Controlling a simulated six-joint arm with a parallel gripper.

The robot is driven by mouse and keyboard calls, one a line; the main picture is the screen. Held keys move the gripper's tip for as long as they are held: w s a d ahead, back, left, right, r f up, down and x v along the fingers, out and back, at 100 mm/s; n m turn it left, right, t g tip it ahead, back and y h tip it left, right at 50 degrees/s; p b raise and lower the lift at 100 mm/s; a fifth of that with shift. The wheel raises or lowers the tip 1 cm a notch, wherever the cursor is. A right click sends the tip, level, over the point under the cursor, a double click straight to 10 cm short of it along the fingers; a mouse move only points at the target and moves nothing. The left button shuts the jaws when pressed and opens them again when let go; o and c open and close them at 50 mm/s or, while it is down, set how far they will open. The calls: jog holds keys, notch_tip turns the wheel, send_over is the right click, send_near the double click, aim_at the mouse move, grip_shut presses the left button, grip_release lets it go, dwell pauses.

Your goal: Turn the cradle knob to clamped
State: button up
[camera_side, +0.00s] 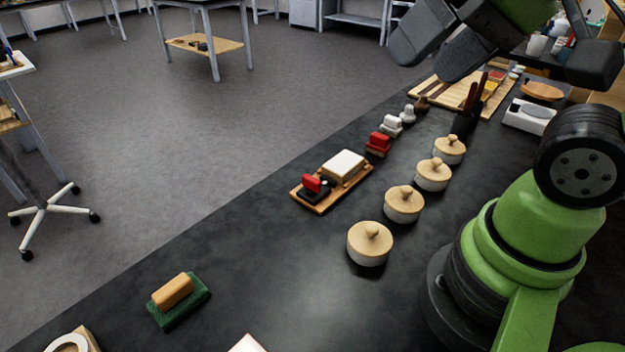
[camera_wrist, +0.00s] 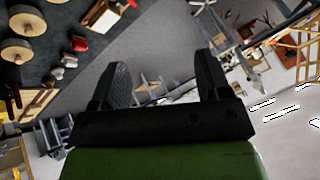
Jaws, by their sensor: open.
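A wooden board (camera_side: 320,207) lies mid-table in the side view, bearing a cream block (camera_side: 344,165) and a red knob-like piece (camera_side: 312,183) on a black base. This looks like the cradle and its knob, but no clamped marking is legible. My gripper (camera_side: 420,62) is raised at the upper right of the side view, far from and above the board. In the wrist view my gripper (camera_wrist: 163,65) has its two dark fingers spread wide, with nothing between them. The knob is not clearly visible in the wrist view.
Several round wooden-lidded pots (camera_side: 370,243) stand right of the board. Behind it are a red block (camera_side: 378,143) and small white pieces (camera_side: 391,125). A green-based block (camera_side: 178,301) lies at front left. Dark table between it and the board is clear.

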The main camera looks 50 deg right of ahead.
jog(key=w+d+f+m+g, duration=0.1)
jog(key=w+m+g, duration=0.1)
jog(key=w+m, duration=0.35)
jog(key=m+g+h, duration=0.2)
jog(key=m+g, duration=0.3)
jog(key=m, duration=0.3)
send_over(312, 178)
notch_tip(312, 178, down, 16)
jog(key=shift+f, duration=0.85)
notch_tip(312, 178, down, 9)
jog(key=shift+f, duration=0.1)
jog(key=c, duration=0.9)
